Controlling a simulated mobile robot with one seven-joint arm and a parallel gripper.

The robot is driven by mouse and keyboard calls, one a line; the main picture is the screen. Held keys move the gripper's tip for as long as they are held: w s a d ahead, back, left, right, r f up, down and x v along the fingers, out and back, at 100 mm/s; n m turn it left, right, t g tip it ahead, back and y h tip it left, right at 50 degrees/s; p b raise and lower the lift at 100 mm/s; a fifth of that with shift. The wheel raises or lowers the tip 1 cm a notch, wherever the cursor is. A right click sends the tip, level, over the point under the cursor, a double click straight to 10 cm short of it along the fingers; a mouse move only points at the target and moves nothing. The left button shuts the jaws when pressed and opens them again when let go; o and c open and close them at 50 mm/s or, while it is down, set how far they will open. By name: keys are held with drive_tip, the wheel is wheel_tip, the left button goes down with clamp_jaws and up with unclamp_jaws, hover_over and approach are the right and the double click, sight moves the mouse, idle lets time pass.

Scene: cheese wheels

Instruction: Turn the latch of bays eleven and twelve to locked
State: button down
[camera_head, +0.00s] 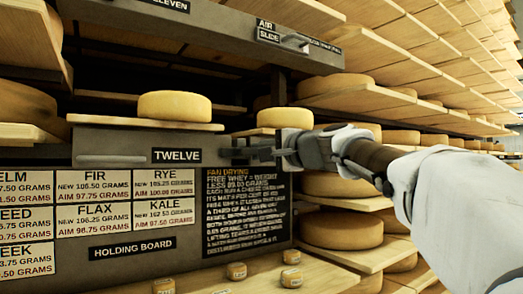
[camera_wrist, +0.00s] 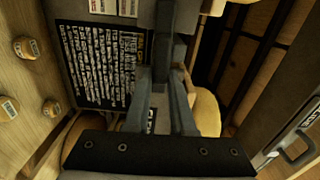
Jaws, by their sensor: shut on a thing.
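My gripper (camera_head: 262,150) reaches in from the right at the right end of the grey bay front marked TWELVE (camera_head: 177,156). It is shut on a dark grey latch (camera_head: 236,153) there. In the wrist view, my two fingers (camera_wrist: 161,78) close on the latch (camera_wrist: 166,45), which runs up between their tips. The fingers partly cover the latch, and its exact turn is hard to read. The ELEVEN label (camera_head: 170,5) shows at the top edge. A yellow cheese wheel (camera_head: 175,107) sits on a board above bay twelve.
A grey beam above carries the AIR SLIDE label (camera_head: 267,31) and a handle (camera_head: 294,41). The holding board (camera_head: 140,226) and a black text panel (camera_head: 246,213) are below. Several small tagged cheeses (camera_head: 237,270) lie on the wooden ledge. Shelves of wheels (camera_head: 341,231) stand close at right.

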drive_tip(key=shift+f+m, duration=0.1)
drive_tip(key=shift+m, duration=0.2)
drive_tip(key=c, duration=0.8)
unclamp_jaws()
drive_tip(key=shift+o, duration=0.2)
drive_tip(key=shift+s+d, duration=0.1)
drive_tip(key=b+v, duration=0.3)
drive_tip(key=v, duration=1.4)
